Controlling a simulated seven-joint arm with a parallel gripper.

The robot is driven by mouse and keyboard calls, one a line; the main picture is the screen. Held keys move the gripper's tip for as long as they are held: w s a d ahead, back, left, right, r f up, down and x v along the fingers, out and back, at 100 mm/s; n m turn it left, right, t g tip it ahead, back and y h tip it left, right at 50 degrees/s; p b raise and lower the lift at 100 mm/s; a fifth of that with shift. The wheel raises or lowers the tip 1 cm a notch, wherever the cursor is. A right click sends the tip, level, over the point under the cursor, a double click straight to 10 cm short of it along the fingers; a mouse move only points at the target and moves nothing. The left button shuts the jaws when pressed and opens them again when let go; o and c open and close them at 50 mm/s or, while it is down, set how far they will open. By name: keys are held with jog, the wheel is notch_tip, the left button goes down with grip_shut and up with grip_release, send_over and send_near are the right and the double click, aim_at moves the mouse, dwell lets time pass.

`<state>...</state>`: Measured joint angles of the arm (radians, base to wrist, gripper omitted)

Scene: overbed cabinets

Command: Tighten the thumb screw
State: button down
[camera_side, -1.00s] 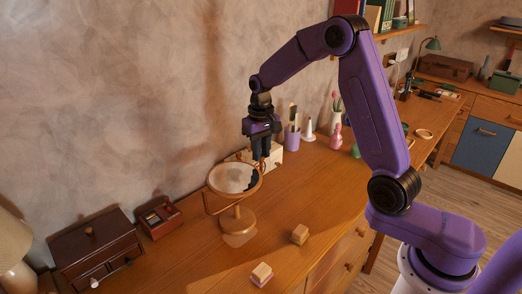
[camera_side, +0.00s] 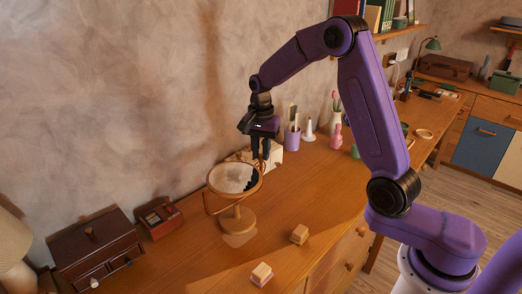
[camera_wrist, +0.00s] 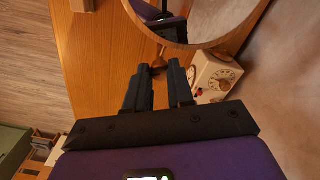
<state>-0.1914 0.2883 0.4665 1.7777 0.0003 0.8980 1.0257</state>
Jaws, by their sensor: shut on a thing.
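My gripper (camera_side: 260,156) points down at the mirror's right edge in the side view. In the wrist view the gripper (camera_wrist: 158,70) has its two black fingers closed in on the small wooden thumb screw (camera_wrist: 159,60) beside the mirror's rim (camera_wrist: 185,44). The fingers hide part of the screw. In the side view the screw is hidden behind the fingers and too small to make out.
A cream box with a dial (camera_wrist: 216,76) stands close behind the mirror. A purple pen cup (camera_side: 292,139) is to the right. A dark drawer box (camera_side: 95,250) and small red-brown box (camera_side: 160,220) stand left.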

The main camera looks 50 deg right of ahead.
aim_at(261, 155)
jog(key=shift+m, duration=2)
jog(key=shift+r, duration=0.1)
jog(key=c, duration=1)
grip_release()
notch_tip(261, 155, up, 17)
jog(key=shift+r, duration=0.2)
